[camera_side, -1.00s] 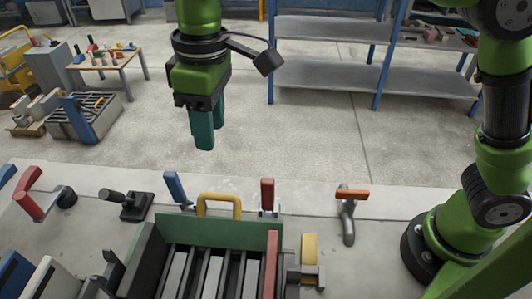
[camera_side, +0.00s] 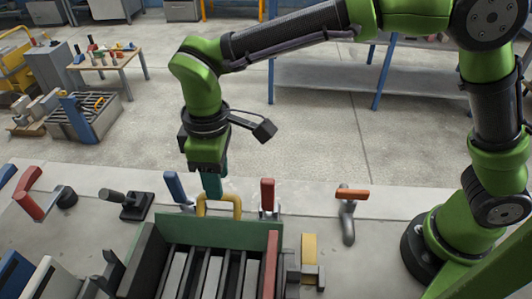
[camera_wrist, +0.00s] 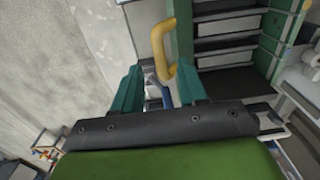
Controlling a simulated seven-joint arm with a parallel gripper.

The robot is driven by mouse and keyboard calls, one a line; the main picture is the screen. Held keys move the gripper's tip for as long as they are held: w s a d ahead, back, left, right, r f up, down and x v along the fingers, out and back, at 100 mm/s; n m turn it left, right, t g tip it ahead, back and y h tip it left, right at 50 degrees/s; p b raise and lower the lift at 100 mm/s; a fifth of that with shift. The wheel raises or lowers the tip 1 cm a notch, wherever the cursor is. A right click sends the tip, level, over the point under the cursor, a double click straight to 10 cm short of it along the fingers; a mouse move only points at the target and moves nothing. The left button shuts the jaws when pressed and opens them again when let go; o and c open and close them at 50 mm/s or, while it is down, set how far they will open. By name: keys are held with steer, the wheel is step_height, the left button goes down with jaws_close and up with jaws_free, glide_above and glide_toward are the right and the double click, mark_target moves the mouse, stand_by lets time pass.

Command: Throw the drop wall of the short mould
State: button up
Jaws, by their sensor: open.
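The short mould has a green wall (camera_side: 235,234) along its far side, standing upright, with a yellow handle (camera_side: 236,203) on top. A blue lever (camera_side: 175,187) stands left of the handle and a red lever (camera_side: 267,193) stands right of it. My gripper (camera_side: 211,187) points down at the left part of the handle, partly overlapping it. In the wrist view my gripper (camera_wrist: 158,82) is open, and the yellow handle (camera_wrist: 163,50) shows ahead with one end between the fingers in the picture. I cannot tell whether they touch. A blue piece shows behind the fingers.
Dark bars divide the mould's inside (camera_side: 208,272). An orange-handled lever (camera_side: 350,194) stands to the right, a black clamp (camera_side: 127,204) to the left, and a yellow block (camera_side: 308,248) beside the mould's right end. The bench strip behind the wall has free room.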

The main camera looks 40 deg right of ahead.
mark_target(218, 220)
steer(key=shift+f, duration=1.75)
jaws_close()
